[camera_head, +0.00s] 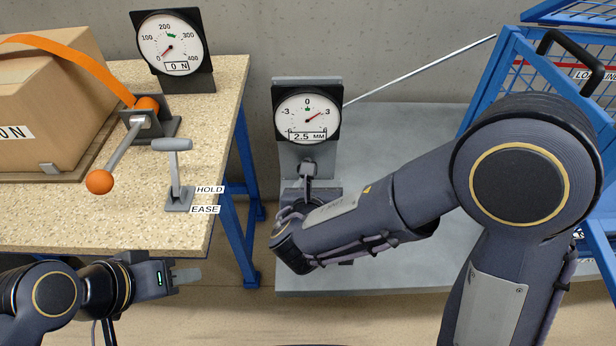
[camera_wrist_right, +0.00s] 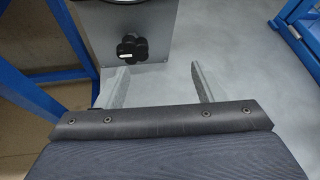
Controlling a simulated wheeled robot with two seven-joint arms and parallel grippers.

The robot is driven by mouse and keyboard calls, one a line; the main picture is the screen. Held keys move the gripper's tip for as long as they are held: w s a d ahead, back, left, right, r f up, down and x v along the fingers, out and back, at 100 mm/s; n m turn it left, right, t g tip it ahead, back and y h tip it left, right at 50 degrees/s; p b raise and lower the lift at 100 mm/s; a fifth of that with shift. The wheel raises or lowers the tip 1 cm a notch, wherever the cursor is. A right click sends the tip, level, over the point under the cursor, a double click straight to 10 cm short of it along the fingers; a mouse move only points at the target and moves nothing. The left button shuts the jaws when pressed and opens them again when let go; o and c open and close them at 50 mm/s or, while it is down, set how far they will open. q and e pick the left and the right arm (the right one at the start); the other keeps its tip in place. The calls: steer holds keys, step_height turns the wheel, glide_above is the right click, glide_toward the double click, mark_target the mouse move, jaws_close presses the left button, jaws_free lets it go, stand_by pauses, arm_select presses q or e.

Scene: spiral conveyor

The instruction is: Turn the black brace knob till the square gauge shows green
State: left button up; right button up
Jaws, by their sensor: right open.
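The square gauge (camera_head: 307,112) stands on a grey post. Its needle points up and right near 3, its readout shows 2.5 MM, and a small green mark sits at 0. The black brace knob (camera_head: 308,168) is on the post below the gauge. In the right wrist view the lobed knob (camera_wrist_right: 131,46) with a white mark is ahead and left of centre. My right gripper (camera_wrist_right: 160,82) is open and empty, short of the knob, not touching it. My left gripper (camera_head: 187,275) is in front of the bench, seen edge-on, holding nothing visible.
A speckled bench (camera_head: 60,222) at left holds a cardboard box (camera_head: 45,95), an orange-knobbed lever (camera_head: 100,181), a HOLD/EASE lever (camera_head: 174,170) and a 0 N dial (camera_head: 170,42). A blue mesh cage (camera_head: 500,75) stands at right. The grey plate (camera_head: 400,120) is mostly bare.

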steer(key=w+f, duration=0.1)
steer(key=w, duration=0.1)
steer(key=w+a+f+n+y+b, duration=0.1)
steer(key=w, duration=0.1)
steer(key=w+a+f+n, duration=0.1)
steer(key=w, duration=0.1)
steer(key=shift+w+a+f+t, duration=0.2)
steer(key=shift+a+f+t, duration=0.05)
steer(key=shift+f+t, duration=0.15)
arm_select(q)
steer(key=shift+w+d+f, duration=0.1)
steer(key=shift+w+f, duration=0.05)
steer(key=shift+f, duration=0.4)
steer(key=shift+w+d+f, duration=0.1)
steer(key=shift+w+f, duration=0.05)
steer(key=shift+f, duration=0.4)
arm_select(e)
steer(key=shift+x, duration=0.75)
